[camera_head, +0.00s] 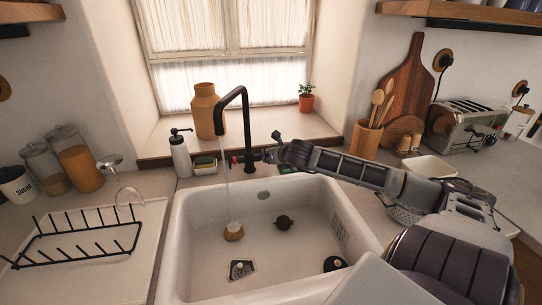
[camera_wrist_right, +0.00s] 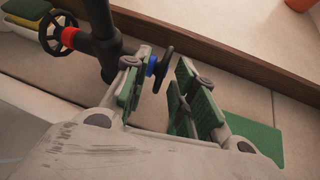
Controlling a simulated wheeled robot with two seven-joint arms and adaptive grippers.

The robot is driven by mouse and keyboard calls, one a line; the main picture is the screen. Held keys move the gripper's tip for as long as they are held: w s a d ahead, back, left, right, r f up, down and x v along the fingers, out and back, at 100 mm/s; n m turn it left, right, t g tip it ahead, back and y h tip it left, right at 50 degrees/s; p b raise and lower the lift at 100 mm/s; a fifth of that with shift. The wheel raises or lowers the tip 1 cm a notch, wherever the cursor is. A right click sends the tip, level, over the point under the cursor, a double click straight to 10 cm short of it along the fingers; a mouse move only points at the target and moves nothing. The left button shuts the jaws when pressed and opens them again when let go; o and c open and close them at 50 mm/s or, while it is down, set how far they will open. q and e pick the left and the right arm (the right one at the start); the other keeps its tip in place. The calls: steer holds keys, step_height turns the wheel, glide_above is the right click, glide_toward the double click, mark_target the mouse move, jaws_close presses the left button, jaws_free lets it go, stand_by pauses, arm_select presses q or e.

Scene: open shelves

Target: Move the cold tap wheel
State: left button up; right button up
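The cold tap wheel (camera_wrist_right: 164,69), black with a blue collar, is on the right side of the black tap (camera_head: 246,130). My right gripper (camera_wrist_right: 158,68) is open, with its green-padded fingers on either side of the wheel. I see no clear grip on it. In the head view my right gripper (camera_head: 272,152) reaches in from the right and hides most of the cold wheel. The other wheel (camera_wrist_right: 57,32), with a red collar, is on the tap's left side. Water runs from the spout. My left gripper is not in view.
The white sink (camera_head: 183,240) holds a brown round item (camera_head: 234,232) under the stream and dark items. A soap bottle (camera_head: 180,155) and sponge holder (camera_head: 205,165) stand left of the tap. A wooden window ledge (camera_head: 155,161) runs close behind it.

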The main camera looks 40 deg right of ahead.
steer(key=v, duration=1.2)
stand_by(1.1)
steer(key=shift+s, duration=0.1)
stand_by(0.7)
